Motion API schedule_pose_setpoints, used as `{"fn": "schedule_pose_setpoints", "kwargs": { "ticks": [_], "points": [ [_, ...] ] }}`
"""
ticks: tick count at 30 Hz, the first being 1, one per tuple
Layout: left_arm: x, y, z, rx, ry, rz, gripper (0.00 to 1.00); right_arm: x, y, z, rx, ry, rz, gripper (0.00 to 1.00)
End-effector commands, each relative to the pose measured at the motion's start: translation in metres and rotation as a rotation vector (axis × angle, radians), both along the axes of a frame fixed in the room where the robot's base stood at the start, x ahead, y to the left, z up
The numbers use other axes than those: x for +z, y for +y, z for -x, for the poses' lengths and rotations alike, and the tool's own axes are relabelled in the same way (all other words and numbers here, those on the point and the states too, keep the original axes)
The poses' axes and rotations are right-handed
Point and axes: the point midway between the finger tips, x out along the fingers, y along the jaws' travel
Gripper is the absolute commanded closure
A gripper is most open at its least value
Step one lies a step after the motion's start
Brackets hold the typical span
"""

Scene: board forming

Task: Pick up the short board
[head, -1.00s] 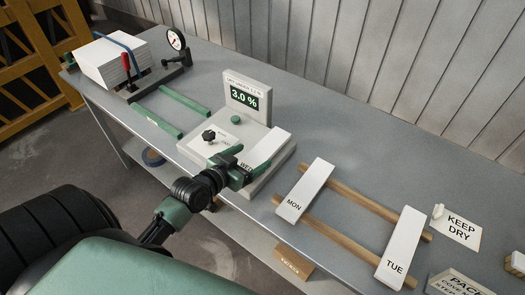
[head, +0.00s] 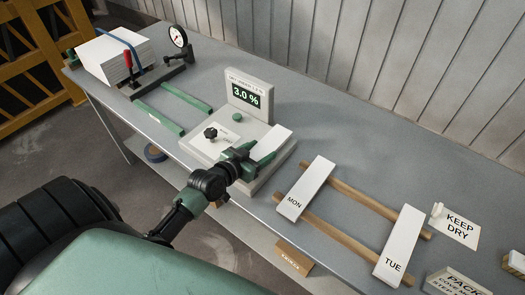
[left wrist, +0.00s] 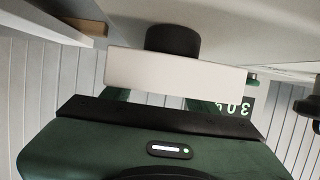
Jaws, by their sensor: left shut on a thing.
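The short board is a white piece (head: 275,141) on the right side of the grey moisture meter (head: 213,150). My left gripper (head: 254,158) is shut on its near end, and the green fingers hide that end and its lettering. In the left wrist view the pale board (left wrist: 175,72) spans between the green fingers, with a dark round part beyond it. I cannot tell whether the board still touches the meter. My right gripper is not in view.
The meter's display (head: 245,96) reads 3.0 %. Boards marked MON (head: 306,187) and TUE (head: 402,244) lie across wooden rails (head: 345,230) at right. Green rails (head: 158,118) and a strapped board stack (head: 112,58) with a gauge stand at left. A KEEP DRY sign (head: 458,225) lies far right.

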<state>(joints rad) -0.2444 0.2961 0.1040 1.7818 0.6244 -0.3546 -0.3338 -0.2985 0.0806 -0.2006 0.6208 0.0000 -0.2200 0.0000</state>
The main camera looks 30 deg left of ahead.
Motion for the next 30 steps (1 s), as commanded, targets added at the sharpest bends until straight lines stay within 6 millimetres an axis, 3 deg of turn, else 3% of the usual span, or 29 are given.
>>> {"fn": "schedule_pose_setpoints", "kwargs": {
  "ticks": [7, 11, 24, 30],
  "points": [
    [0.009, 0.000, 0.000, -0.001, -0.002, 0.000, 1.00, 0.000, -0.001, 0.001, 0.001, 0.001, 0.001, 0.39],
    [0.028, 0.000, -0.001, 0.000, -0.006, 0.000, 1.00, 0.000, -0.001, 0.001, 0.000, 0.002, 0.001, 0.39],
    [0.151, 0.000, 0.000, 0.000, -0.008, -0.006, 1.00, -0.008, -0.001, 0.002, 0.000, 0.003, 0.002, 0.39],
    [0.187, 0.000, -0.001, -0.001, -0.006, -0.003, 1.00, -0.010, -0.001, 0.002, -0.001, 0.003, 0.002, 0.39]
  ]
}}
